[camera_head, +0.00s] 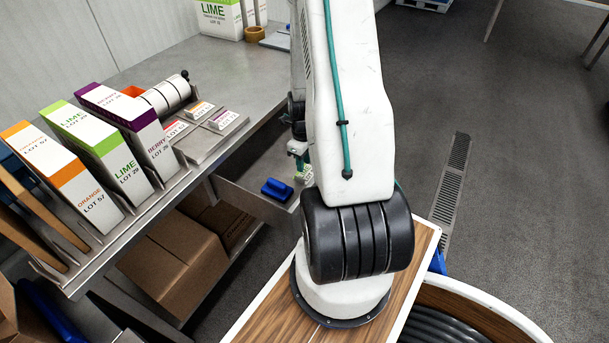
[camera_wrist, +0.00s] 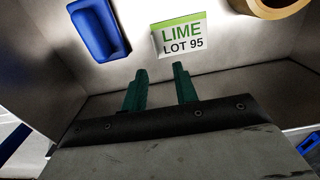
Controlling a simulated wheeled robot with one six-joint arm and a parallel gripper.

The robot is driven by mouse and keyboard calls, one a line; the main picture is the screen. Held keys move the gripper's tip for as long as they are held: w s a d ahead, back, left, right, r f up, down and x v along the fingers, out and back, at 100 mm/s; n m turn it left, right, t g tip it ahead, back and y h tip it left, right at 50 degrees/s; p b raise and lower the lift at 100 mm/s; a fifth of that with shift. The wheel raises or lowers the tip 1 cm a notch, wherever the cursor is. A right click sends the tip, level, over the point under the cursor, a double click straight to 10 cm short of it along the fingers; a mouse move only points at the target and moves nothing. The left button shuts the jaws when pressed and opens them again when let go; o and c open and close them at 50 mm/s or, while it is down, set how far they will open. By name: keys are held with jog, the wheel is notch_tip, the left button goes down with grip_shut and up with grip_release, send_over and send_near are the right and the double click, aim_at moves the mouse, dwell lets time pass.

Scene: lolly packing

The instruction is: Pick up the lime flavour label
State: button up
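The lime label (camera_wrist: 180,36) is a small white card with a green band, reading LIME LOT 95. In the wrist view it lies at the top centre, inside a grey drawer (camera_head: 240,193). My gripper (camera_wrist: 160,72) has two green fingers spread apart with nothing between them. The fingertips are below the label in the picture, pointing towards it, with a visible gap. In the head view my arm hides most of the gripper and the label.
A blue object (camera_wrist: 98,30) lies left of the label; it also shows in the head view (camera_head: 277,190). A tape roll (camera_wrist: 268,6) is at upper right. Drawer walls surround them. Above, the bench (camera_head: 232,70) holds upright orange, lime and berry cartons (camera_head: 105,150) and small label cards.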

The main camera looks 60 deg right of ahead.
aim_at(302, 175)
jog(key=f, duration=0.7)
jog(key=shift+w+a, duration=0.1)
jog(key=shift+a, duration=0.15)
jog(key=shift+r, duration=0.1)
grip_shut()
